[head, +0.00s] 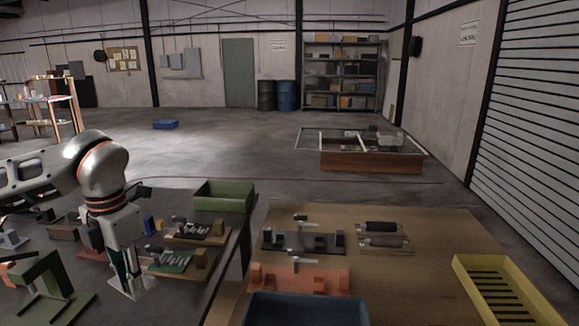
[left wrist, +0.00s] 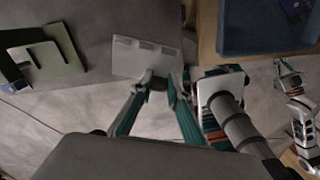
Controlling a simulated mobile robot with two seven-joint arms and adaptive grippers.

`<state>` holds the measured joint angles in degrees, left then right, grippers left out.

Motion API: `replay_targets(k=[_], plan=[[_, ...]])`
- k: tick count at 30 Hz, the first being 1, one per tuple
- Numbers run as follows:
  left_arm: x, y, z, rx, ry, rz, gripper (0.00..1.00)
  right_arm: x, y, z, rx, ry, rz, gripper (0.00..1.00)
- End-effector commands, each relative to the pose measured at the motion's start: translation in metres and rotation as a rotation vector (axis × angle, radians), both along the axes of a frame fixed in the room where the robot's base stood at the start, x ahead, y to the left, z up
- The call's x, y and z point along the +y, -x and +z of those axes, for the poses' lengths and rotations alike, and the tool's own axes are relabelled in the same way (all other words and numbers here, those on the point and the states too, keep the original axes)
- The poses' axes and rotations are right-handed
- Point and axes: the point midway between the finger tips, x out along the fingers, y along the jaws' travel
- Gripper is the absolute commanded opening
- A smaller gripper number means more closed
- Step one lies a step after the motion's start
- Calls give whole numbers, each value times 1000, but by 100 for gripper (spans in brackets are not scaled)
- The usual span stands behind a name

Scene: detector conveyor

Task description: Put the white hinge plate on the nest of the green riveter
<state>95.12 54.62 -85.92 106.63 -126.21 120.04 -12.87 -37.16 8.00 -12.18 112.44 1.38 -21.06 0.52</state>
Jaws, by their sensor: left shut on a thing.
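The white hinge plate (left wrist: 145,58) is a thin pale plate with small slots along it. My left gripper (left wrist: 158,82) is shut on its near edge, as the left wrist view shows. In the head view my left gripper (head: 130,288) points down just right of the green riveter (head: 42,272), which stands at the lower left of the dark table. The riveter also shows at the left of the left wrist view (left wrist: 62,52), apart from the plate. Its nest is not clear. My right gripper (left wrist: 284,68) shows small at the right edge of the left wrist view.
Green and dark fixtures (head: 175,262) stand right of my left gripper, with a green bin (head: 224,195) behind. The wooden table (head: 440,235) holds an orange fixture (head: 300,280), a blue bin (head: 305,310) and a yellow tray (head: 500,290).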

Motion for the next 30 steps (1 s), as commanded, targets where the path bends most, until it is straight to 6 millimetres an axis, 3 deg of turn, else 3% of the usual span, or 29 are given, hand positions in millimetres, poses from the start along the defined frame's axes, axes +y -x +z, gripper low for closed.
replay_targets(k=[30], plan=[[-65,26,-73,16,-15,-2190,0,0,0,0,0,0,0,0]])
